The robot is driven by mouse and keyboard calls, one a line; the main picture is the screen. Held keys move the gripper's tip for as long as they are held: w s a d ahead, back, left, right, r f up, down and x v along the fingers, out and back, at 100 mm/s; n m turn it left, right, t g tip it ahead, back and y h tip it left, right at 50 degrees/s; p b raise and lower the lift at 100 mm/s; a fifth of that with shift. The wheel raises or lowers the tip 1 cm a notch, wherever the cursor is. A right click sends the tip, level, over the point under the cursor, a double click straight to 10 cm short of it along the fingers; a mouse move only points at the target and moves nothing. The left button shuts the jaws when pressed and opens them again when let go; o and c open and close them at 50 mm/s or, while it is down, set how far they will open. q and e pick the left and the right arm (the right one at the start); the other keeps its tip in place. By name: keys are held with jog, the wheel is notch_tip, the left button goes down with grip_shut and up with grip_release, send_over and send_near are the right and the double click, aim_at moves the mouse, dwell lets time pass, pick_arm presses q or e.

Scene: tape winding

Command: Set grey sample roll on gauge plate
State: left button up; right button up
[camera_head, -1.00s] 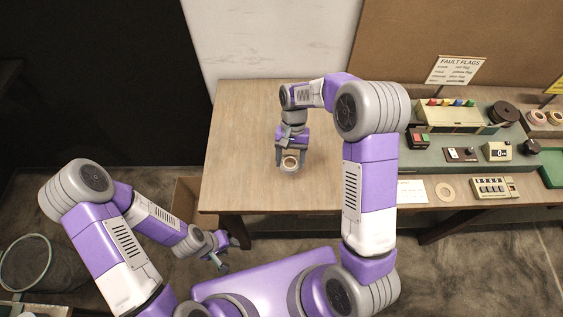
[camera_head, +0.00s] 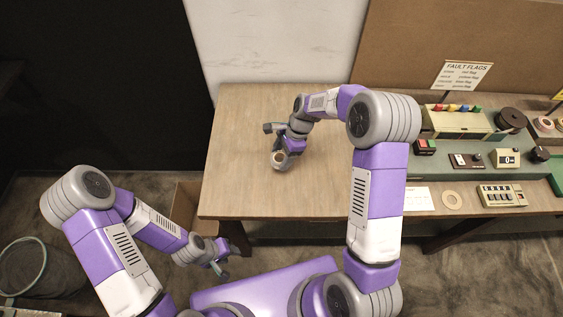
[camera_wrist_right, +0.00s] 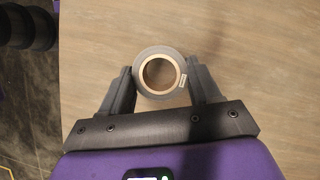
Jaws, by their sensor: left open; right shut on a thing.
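The grey sample roll (camera_wrist_right: 160,72) shows in the right wrist view, a grey ring with a tan core and a small white label on its side. My right gripper (camera_wrist_right: 161,84) is shut on it, one finger on each side. In the head view the roll (camera_head: 279,158) is over the left part of the wooden table; its height above the table is hard to tell. My left gripper (camera_head: 222,266) is open and empty, low in front of the table.
The wooden table (camera_head: 240,120) is bare around the right gripper. At right stand a bench with a coloured-flag box (camera_head: 458,122), a dark reel (camera_head: 511,119), a counter box (camera_head: 507,158) and a button box (camera_head: 502,195).

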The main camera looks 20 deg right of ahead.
notch_tip(320, 180, down, 4)
jog(key=shift+r+b, duration=0.15)
jog(key=shift+b, duration=0.15)
jog(key=shift+r, duration=0.1)
jog(key=o, duration=0.7)
jog(key=shift+f, duration=0.2)
jog(key=shift+c, duration=0.2)
jog(key=o, duration=0.5)
jog(key=shift+c, duration=0.2)
